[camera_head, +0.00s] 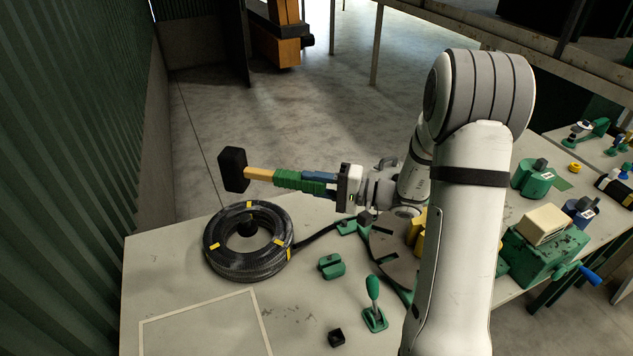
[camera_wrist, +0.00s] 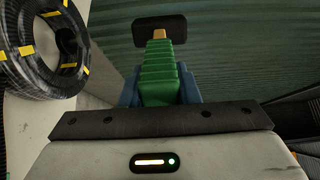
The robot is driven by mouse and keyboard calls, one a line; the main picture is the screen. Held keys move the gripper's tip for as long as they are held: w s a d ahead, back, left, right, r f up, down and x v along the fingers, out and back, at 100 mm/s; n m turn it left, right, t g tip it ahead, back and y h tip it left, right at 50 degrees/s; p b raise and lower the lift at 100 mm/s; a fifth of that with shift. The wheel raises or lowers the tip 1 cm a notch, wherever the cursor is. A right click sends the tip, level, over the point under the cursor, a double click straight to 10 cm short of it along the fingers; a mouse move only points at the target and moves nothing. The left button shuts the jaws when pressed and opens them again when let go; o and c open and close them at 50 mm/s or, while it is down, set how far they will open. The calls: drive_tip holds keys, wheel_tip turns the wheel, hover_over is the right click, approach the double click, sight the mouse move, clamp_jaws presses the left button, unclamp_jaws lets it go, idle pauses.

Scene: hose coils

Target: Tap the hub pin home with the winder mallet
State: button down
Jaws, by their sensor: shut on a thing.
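The winder mallet has a black head (camera_head: 233,170), a wood-yellow neck and a ribbed green grip (camera_head: 300,181). My gripper (camera_head: 322,180) is shut on the green grip and holds the mallet roughly level above the bench, its head to the left. In the wrist view the blue fingers of my gripper (camera_wrist: 160,88) flank the green grip, with the black mallet head (camera_wrist: 159,27) beyond. The round winder plate (camera_head: 392,252) is partly hidden behind my arm. I cannot make out the hub pin for certain.
A black hose coil (camera_head: 248,262) with yellow bands lies on the bench (camera_head: 190,330) below the mallet head, with a dark post in its centre. A green-handled lever (camera_head: 374,300), a green block (camera_head: 331,266) and a small black block (camera_head: 336,338) stand nearby. The front left is clear.

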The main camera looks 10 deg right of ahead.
drive_tip(key=shift+f, duration=0.45)
drive_tip(key=shift+f+b, duration=0.5)
drive_tip(key=shift+f, duration=1.35)
drive_tip(key=c, duration=1.7)
unclamp_jaws()
drive_tip(key=shift+w, duration=0.1)
clamp_jaws()
drive_tip(key=shift+d+f+b, duration=0.1)
drive_tip(key=shift+b, duration=0.3)
drive_tip(key=shift+s+d+b, duration=0.15)
drive_tip(key=shift+s+b, duration=0.15)
drive_tip(key=shift+s, duration=0.05)
drive_tip(key=shift+b, duration=0.55)
